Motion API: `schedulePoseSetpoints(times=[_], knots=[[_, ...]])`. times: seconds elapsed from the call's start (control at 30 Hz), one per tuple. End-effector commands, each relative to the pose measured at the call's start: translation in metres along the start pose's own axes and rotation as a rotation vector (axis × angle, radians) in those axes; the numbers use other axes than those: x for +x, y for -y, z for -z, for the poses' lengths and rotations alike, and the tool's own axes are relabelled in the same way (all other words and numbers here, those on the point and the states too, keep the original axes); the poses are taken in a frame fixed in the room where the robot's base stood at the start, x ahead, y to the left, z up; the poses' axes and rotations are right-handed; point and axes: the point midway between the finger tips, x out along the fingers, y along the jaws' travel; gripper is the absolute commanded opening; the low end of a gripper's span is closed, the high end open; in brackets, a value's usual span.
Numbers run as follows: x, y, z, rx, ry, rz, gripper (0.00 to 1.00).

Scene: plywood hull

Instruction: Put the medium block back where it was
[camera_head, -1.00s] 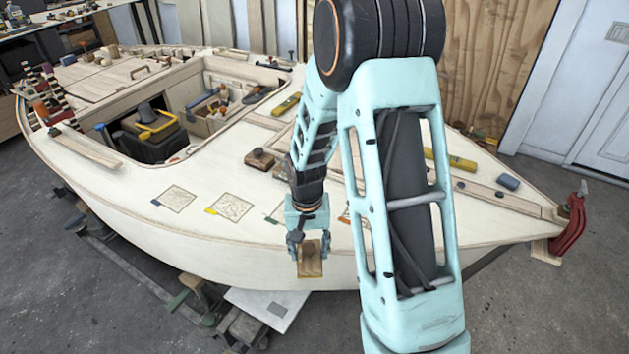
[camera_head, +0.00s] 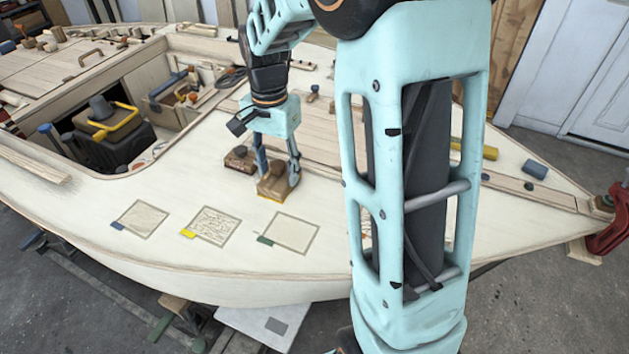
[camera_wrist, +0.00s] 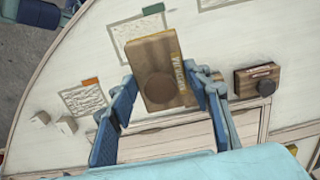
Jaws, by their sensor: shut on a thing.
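The medium block (camera_wrist: 162,75) is a brown wooden block with a dark round knob and a yellow strip whose lettering reads partly as MEDIUM. My gripper (camera_head: 277,170) is shut on it, one finger on each side. In the head view the block (camera_head: 275,186) is over the pale deck, just right of a second knobbed block (camera_head: 240,158). I cannot tell whether it touches the deck. The second block also shows in the wrist view (camera_wrist: 248,84), to the right and apart from my fingers.
Outlined squares lie on the deck with blue (camera_head: 140,219), yellow (camera_head: 212,226) and green (camera_head: 290,233) tabs. An orange-tabbed square (camera_wrist: 84,99) shows in the wrist view. An open cockpit (camera_head: 60,128) lies at the left. My arm hides part of the deck.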

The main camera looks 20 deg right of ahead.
Motion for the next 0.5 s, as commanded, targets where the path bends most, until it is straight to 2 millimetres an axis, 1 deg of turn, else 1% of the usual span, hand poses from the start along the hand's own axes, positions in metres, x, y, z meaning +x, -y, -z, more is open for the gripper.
schedulePoseSetpoints(times=[0.1, 0.3, 0.4, 0.5], knots=[[0.013, -0.011, 0.028, 0.007, 0.002, -0.003, 0.19], [0.035, -0.027, 0.075, 0.006, 0.003, -0.001, 0.19], [0.057, -0.032, 0.089, 0.002, 0.004, -0.003, 0.19], [0.071, -0.036, 0.102, 0.002, 0.002, -0.002, 0.19]])
